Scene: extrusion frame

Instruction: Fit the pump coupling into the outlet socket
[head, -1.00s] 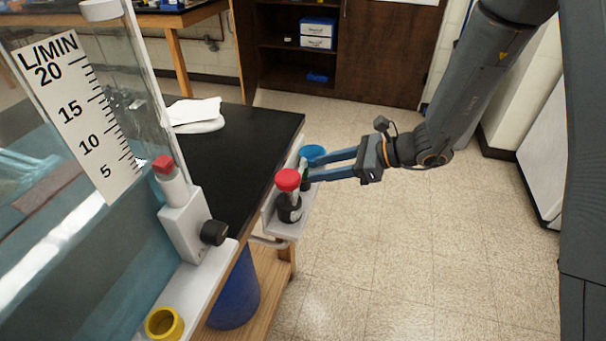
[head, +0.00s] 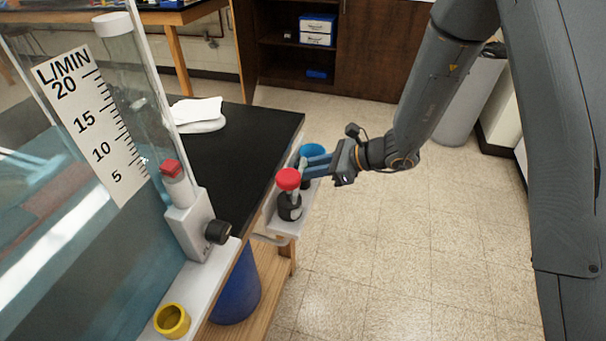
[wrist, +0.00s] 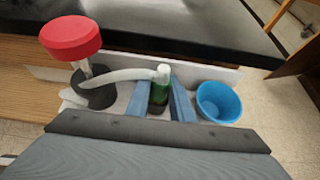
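A small dark green cylinder with a white top (wrist: 159,92), which looks like the coupling, stands on the light shelf in the wrist view. A white hose runs from its top to the left. My gripper (head: 308,168) reaches in over the shelf from the right. In the wrist view its two blue fingers (wrist: 160,98) stand apart, one on each side of the green cylinder; firm contact does not show. A red-capped black pump or valve (head: 289,194) stands just left of the fingers, also in the wrist view (wrist: 84,62). I cannot tell for sure which part is the outlet socket.
A blue cup (wrist: 218,102) stands right of the fingers, also in the head view (head: 313,152). A yellow ring (head: 172,320) sits on the white ledge below a flow meter scale (head: 95,125) with a black knob (head: 218,232). The black bench top (head: 235,150) borders the shelf.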

